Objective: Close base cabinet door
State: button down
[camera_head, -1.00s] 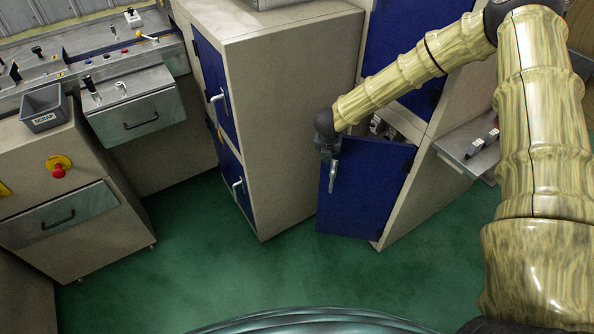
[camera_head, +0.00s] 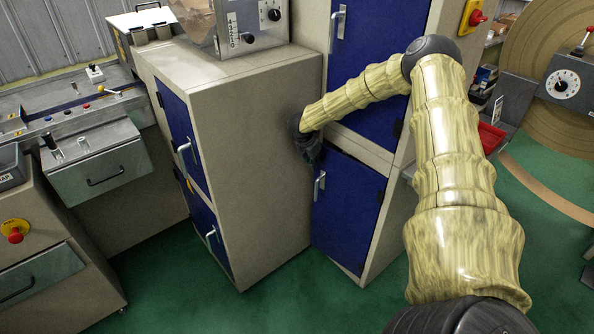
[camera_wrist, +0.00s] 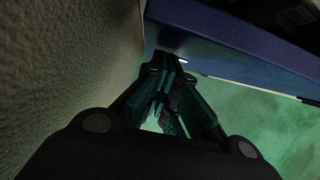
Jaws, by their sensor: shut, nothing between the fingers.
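The blue base cabinet door (camera_head: 350,215), with a silver handle (camera_head: 319,188) on its left side, is the lower door of the cabinet at centre right in the head view. My gripper (camera_head: 313,158) is at the door's upper left corner, close to the beige side of the neighbouring cabinet. In the wrist view my gripper (camera_wrist: 172,112) is shut and empty, with blue panel (camera_wrist: 235,48) above and right of it. Contact with the door is unclear.
The beige side wall (camera_head: 255,160) of the left cabinet stands close beside my gripper; it fills the left of the wrist view (camera_wrist: 60,70). A blue upper door (camera_head: 375,60) is above. Green floor (camera_head: 290,300) is clear in front.

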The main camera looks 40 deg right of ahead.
jog(key=shift+w+d, duration=0.15)
jog(key=shift+d, duration=0.45)
jog(key=a+r+b, duration=0.1)
jog(key=a+r, duration=0.6)
jog(key=r, duration=0.2)
jog(key=shift+a+r+b, duration=0.15)
jog(key=shift+a+b, duration=0.25)
